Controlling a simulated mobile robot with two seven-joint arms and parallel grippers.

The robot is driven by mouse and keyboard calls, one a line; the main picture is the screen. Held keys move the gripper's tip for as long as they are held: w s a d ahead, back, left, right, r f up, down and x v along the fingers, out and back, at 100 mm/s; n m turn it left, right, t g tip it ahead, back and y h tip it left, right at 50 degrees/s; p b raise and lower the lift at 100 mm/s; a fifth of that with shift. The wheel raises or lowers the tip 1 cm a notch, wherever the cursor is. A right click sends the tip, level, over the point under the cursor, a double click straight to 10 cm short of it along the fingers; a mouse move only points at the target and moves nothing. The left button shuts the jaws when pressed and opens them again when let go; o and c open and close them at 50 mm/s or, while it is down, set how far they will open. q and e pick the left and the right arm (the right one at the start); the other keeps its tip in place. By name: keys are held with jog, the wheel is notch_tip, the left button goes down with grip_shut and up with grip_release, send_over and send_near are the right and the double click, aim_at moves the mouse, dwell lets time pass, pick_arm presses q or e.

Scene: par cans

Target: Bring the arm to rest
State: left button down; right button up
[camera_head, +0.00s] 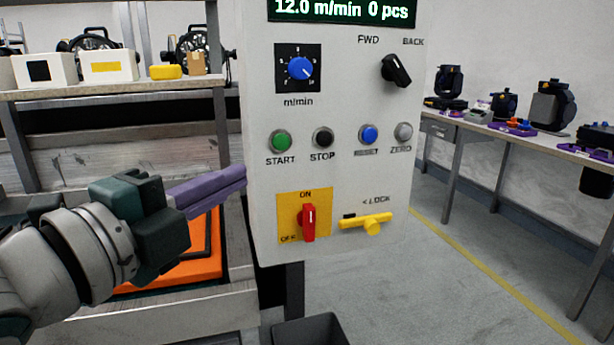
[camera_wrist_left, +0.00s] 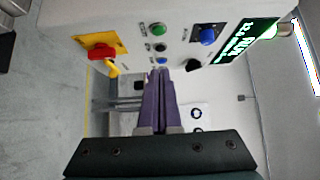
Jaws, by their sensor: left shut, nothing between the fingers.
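My left gripper (camera_head: 243,177) comes in from the left in the head view, its purple fingers together and empty. The fingers lie in front of the left edge of a white control panel (camera_head: 345,170); I cannot tell whether they touch it. In the left wrist view, the shut fingers (camera_wrist_left: 163,75) point up at the panel's lower edge, near its row of buttons. My right gripper is not in view.
The panel carries a red switch (camera_head: 308,222), a yellow lock lever (camera_head: 366,222), a blue speed knob (camera_head: 299,68) and a black direction knob (camera_head: 396,70). A shelf with boxes stands at left. An orange tray (camera_head: 205,262) lies below my gripper.

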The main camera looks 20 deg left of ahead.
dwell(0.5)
pick_arm(q)
jog(key=s+d+r+n+g+y+p, duration=0.15)
jog(key=s+n+g+y+p, duration=0.25)
jog(key=s+n+g+p, duration=1.6)
jog(key=s+r+m+t+p, duration=0.1)
jog(key=r+t+p, duration=0.2)
jog(key=r+p, duration=1.4)
jog(key=s+r+t+p, duration=0.2)
jog(key=r+t+p, duration=0.1)
jog(key=r+p, duration=1.3)
notch_tip(320, 180, up, 4)
jog(key=shift+s+a+r+m+p, duration=0.1)
jog(key=shift+s+a+m+p, duration=0.2)
jog(key=shift+m+p, duration=0.1)
